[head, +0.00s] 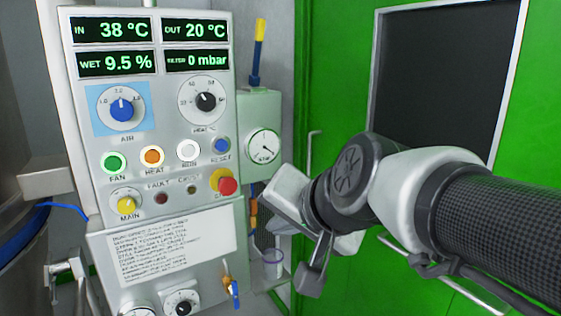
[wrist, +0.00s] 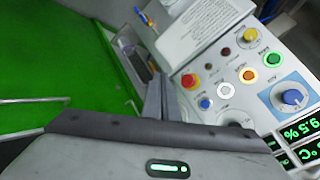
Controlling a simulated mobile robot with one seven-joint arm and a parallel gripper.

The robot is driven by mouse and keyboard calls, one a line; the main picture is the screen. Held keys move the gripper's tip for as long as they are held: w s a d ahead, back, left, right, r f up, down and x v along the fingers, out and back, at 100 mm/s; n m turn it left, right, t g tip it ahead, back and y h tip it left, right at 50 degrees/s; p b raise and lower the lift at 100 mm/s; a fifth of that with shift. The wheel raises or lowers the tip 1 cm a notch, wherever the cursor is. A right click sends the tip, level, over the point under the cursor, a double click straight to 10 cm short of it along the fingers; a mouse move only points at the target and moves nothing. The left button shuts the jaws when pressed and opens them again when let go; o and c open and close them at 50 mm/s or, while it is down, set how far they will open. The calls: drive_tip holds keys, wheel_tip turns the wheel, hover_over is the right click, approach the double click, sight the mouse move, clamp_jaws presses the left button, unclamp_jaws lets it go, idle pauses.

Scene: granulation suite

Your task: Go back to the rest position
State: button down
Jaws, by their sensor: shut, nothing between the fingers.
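My gripper (wrist: 160,97) is shut and empty in the wrist view, its fingers in front of the control panel's edge. In the head view my arm comes in from the right, and the gripper end is partly hidden by my wrist. It is to the right of the control panel (head: 75,180), in front of the gap beside the green door. The panel also shows in the wrist view (wrist: 212,75), turned round. I cannot tell the exact distance between the gripper and the panel.
The panel carries a red stop button (head: 228,186), lit green, orange and white buttons, knobs and displays. A gauge box (head: 262,110) with a blue-yellow lever stands beside it. A green door (head: 340,60) with a dark window is behind my arm. A steel vessel (head: 25,250) is at left.

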drive_tip(key=s+d+f+n+g+h, duration=0.35)
drive_tip(key=s+d+f, duration=0.6)
drive_tip(key=d, duration=0.35)
wheel_tip(320, 180, up, 22)
drive_tip(key=s+d+h+p, duration=0.1)
drive_tip(key=s+p, duration=0.1)
drive_tip(key=p, duration=1.9)
drive_tip(key=shift+d+n+p, duration=0.2)
drive_tip(key=shift+n+p, duration=0.15)
drive_tip(key=shift+n, duration=0.1)
drive_tip(key=shift+f, duration=0.1)
